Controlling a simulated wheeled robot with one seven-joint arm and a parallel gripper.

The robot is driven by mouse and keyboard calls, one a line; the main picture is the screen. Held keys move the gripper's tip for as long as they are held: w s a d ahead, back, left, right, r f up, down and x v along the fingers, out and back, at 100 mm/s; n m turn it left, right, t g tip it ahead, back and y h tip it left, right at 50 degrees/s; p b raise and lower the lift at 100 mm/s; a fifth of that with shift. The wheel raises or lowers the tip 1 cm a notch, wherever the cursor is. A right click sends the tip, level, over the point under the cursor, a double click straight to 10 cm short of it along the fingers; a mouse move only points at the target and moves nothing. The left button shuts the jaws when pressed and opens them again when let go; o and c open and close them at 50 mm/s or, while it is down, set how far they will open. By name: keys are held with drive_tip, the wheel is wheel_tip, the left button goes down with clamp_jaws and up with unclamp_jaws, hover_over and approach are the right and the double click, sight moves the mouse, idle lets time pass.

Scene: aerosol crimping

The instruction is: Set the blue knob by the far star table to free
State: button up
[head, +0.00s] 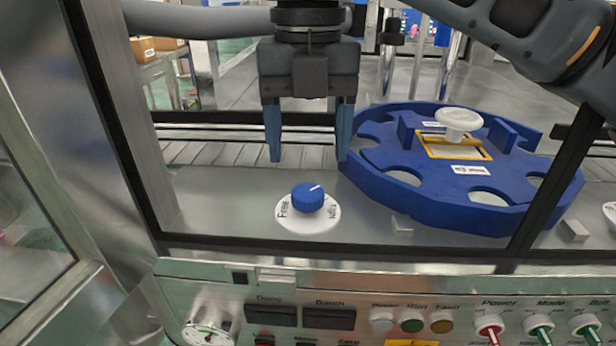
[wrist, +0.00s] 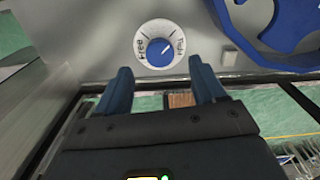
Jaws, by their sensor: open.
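The blue knob (head: 308,197) sits on a round white dial plate (head: 300,222) on the steel deck, left of the blue star table (head: 400,200). The plate reads "Free" on its left and another word on its right that I cannot read surely. The knob's white mark points up and right in the head view, away from "Free". In the wrist view the knob (wrist: 160,52) lies just beyond the fingertips. My gripper (head: 309,158) is open and empty, its blue fingers pointing down above and behind the knob, not touching it.
The star table carries a yellow-framed plate with a white mushroom-shaped piece (head: 458,122) right of my gripper. Dark frame posts (head: 120,130) bound the opening. A control panel (head: 400,310) with buttons and switches runs along the front.

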sight(308, 190)
wheel_tip(308, 190, down, 6)
drive_tip(key=shift+r, duration=0.1)
idle(0.4)
drive_tip(key=c, duration=1.1)
